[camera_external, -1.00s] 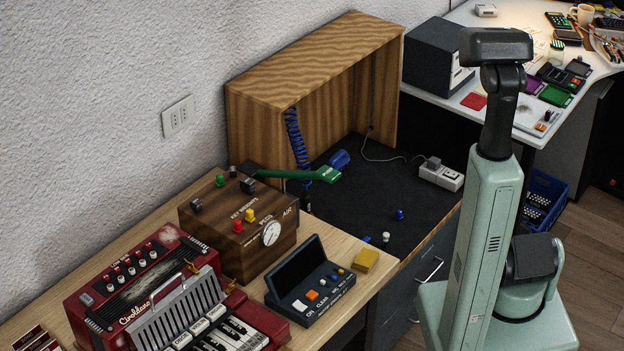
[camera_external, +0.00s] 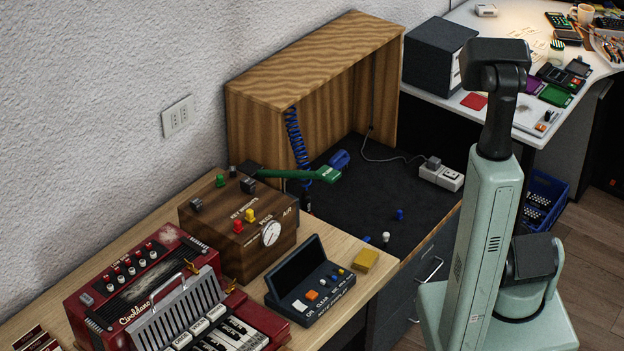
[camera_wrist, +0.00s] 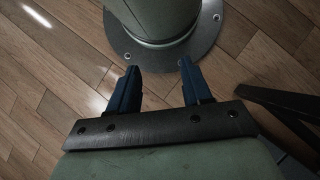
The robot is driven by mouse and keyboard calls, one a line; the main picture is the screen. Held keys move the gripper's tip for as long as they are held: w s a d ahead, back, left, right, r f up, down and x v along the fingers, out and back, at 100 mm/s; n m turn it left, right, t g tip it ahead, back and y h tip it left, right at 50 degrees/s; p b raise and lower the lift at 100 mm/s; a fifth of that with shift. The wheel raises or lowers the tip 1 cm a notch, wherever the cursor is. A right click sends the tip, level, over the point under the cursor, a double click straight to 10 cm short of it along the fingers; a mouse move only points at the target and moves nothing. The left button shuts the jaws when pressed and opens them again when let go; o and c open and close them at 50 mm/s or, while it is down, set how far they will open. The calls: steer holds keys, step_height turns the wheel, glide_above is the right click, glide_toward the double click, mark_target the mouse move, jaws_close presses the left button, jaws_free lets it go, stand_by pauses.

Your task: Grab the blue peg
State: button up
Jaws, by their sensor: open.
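A small blue peg (camera_external: 400,214) stands on the dark mat (camera_external: 425,222) to the right of a white-topped peg (camera_external: 386,237) in the external view. My gripper (camera_wrist: 159,88) shows in the wrist view, with its two blue fingers apart and nothing between them. It points down at the wooden floor and the round base plate of my own arm, away from the peg. The peg is not in the wrist view. In the external view my gripper's fingers cannot be seen.
A wooden hood (camera_external: 300,65) covers the back of the mat. A green-handled tool (camera_external: 318,175), a blue coiled hose (camera_external: 296,138) and a white socket block (camera_external: 441,177) are near the peg. A dark console (camera_external: 310,282) and a yellow block (camera_external: 365,259) stand in front.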

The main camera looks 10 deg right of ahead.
steer(key=w+a+r+n+t, duration=0.15)
steer(key=w+a+r, duration=0.25)
steer(key=w+r, duration=0.9)
steer(key=w+a+r+n+t, duration=0.1)
steer(key=w+a+r+t, duration=0.3)
steer(key=w, duration=1.7)
steer(key=w+a+r+n+t, duration=0.1)
steer(key=w+a+r+t, duration=0.15)
steer(key=w+r, duration=1.1)
steer(key=n+g, duration=0.1)
steer(key=n, duration=0.3)
glide_above(400, 211)
steer(key=f, duration=1.3)
steer(key=shift+s+f, duration=0.15)
steer(key=shift+s, duration=0.05)
steer(key=shift+m, duration=0.25)
steer(key=shift+w+f, duration=0.2)
steer(key=shift+f, duration=2.45)
steer(key=shift+c, duration=0.2)
jaws_close()
